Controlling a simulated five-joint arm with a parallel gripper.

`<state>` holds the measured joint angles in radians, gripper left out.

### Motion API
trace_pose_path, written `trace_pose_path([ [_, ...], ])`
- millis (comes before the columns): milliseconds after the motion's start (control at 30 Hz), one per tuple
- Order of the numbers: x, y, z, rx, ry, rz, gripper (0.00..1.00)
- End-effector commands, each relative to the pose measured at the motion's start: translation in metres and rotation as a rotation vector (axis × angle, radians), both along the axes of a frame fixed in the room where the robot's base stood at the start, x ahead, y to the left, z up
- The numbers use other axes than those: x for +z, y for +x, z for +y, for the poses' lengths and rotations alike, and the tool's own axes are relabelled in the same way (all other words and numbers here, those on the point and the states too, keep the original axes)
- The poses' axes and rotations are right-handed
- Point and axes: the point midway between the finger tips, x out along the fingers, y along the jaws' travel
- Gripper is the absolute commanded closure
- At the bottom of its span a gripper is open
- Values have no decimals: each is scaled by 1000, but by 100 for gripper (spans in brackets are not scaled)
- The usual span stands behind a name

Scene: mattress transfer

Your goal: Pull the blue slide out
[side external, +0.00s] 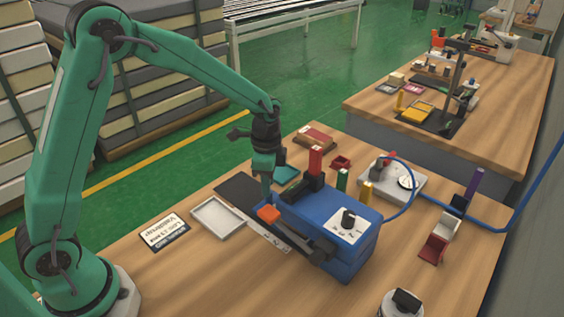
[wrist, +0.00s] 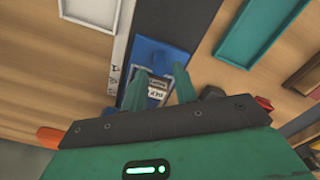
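The blue box-shaped machine (side external: 352,262) stands on the wooden table, with a dark track (side external: 293,238) along its near side. In the wrist view a blue piece (wrist: 160,52), apparently the slide, lies on a dark strip, with a small printed label near it. My gripper (wrist: 160,72) points down at it, its two green fingers apart, one on each side of the label. I cannot tell whether the fingers touch the blue piece. In the side view my gripper (side external: 268,194) is at the machine's left end, and the slide is hard to make out there.
An orange block (side external: 268,214) sits close beside my gripper. A white tray (side external: 218,218) and a sign card (side external: 164,231) lie to the left. A teal tray (side external: 286,175) lies just behind. The table's front left is clear.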

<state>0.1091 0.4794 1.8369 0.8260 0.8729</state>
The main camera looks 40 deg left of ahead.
Motion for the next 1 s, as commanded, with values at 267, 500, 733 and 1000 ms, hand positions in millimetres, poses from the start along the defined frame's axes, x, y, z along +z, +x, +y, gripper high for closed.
trace_pose_path([
  [267, -33, 0, 0, 0, 0, 1, 71],
  [500, -43, 0, 0, 0, 0, 0, 71],
  [733, -43, 0, 0, 0, 0, -1, 71],
  [1000, -43, 0, 0, 0, 1, -1, 100],
])
